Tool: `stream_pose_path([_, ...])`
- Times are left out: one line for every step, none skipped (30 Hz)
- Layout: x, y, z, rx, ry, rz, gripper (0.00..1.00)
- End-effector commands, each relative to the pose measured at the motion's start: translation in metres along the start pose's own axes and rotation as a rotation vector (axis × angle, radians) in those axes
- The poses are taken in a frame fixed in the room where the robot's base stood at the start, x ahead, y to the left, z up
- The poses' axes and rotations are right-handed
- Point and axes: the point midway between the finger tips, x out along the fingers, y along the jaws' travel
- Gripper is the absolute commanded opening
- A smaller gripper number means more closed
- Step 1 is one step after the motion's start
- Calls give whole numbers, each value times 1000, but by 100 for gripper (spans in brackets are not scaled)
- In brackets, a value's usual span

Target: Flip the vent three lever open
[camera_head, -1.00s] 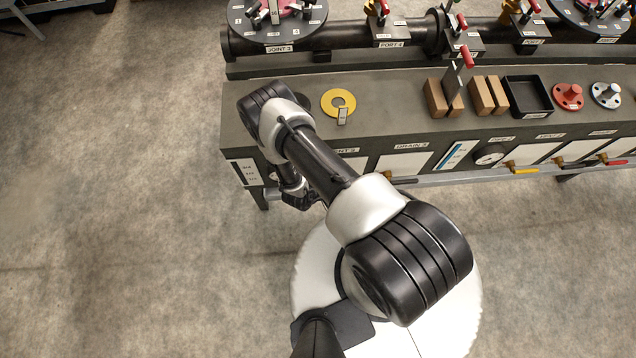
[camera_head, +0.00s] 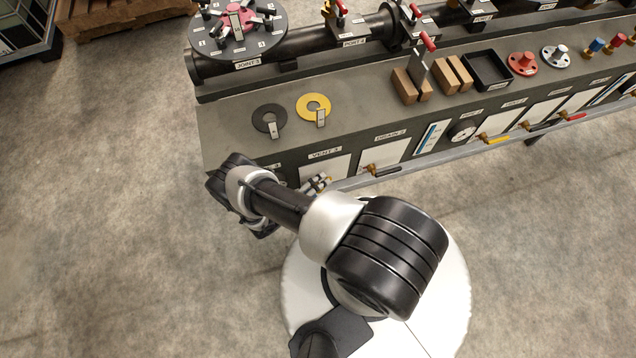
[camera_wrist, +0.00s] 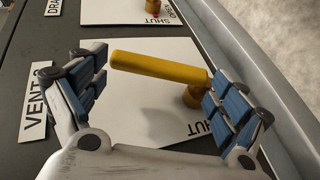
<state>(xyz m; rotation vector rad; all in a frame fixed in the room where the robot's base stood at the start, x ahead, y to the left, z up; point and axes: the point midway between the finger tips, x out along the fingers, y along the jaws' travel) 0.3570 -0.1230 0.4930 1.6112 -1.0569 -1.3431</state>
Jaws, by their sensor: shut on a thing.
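The yellow vent lever (camera_wrist: 155,67) lies across a white card (camera_wrist: 120,125) in the wrist view. Its brass pivot (camera_wrist: 192,97) is at its right end, and its free end points left toward the VENT label (camera_wrist: 34,103). The word SHUT shows on the card below the pivot. My gripper (camera_wrist: 165,95) has its blue-padded fingers at the lever's two ends, shut on it lengthwise. In the head view my gripper (camera_head: 317,185) is partly hidden by my arm, below the VENT label (camera_head: 325,153); the lever is not clear there.
The DRAIN 2 valve (camera_head: 385,171) with a dark handle is to the right, beside a grey rail (camera_head: 430,160) along the bench front. Floor at left is free.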

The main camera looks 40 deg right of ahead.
Motion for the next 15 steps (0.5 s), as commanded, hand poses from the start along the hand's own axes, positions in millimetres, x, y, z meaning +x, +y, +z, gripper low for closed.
stream_pose_path([1, 0, 1, -4, 0, 3, 48])
stream_pose_path([1, 0, 1, -5, 0, 4, 48])
stream_pose_path([1, 0, 1, -5, 0, 5, 48])
stream_pose_path([1, 0, 1, -6, 0, 5, 48])
stream_pose_path([1, 0, 1, -6, 0, 5, 48])
stream_pose_path([1, 0, 1, -6, 0, 5, 48])
stream_pose_path([1, 0, 1, -6, 0, 5, 48])
stream_pose_path([1, 0, 1, -6, 0, 5, 48])
stream_pose_path([1, 0, 1, -6, 0, 5, 48])
stream_pose_path([1, 0, 1, -6, 0, 5, 48])
stream_pose_path([1, 0, 1, -6, 0, 5, 48])
stream_pose_path([1, 0, 1, -6, 0, 5, 92])
stream_pose_path([1, 0, 1, -6, 0, 5, 94])
stream_pose_path([1, 0, 1, -6, 0, 5, 96])
stream_pose_path([1, 0, 1, -6, 0, 5, 99])
